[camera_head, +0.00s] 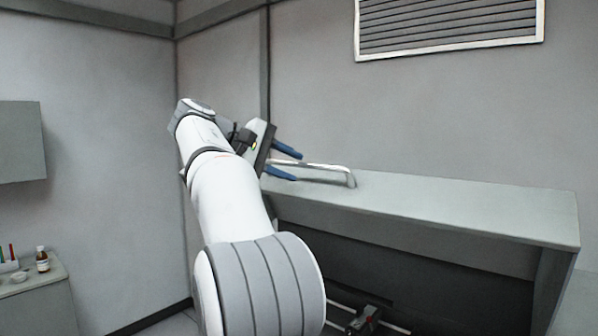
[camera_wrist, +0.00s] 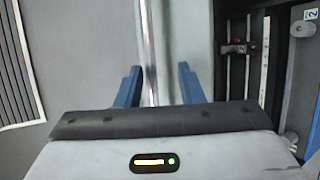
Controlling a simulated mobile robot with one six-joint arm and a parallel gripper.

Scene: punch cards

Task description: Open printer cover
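The printer cover (camera_head: 450,209) is a long grey-green panel on the right of the head view. A bent, shiny metal handle (camera_head: 325,167) stands on its far left part. My gripper (camera_head: 297,166) is at the handle's left end, its two blue fingers open. In the wrist view the handle (camera_wrist: 148,45) runs as a bright bar between the fingers (camera_wrist: 160,73), closer to the left one, with gaps visible on both sides. Part of the handle is hidden behind my gripper's body.
Below the cover is a dark interior with rails and a small carriage (camera_head: 365,318); the carriage also shows in the wrist view (camera_wrist: 240,48). A wall vent (camera_head: 450,25) is above. A counter at left holds a brown bottle (camera_head: 42,261). A wall cabinet (camera_head: 20,142) hangs at left.

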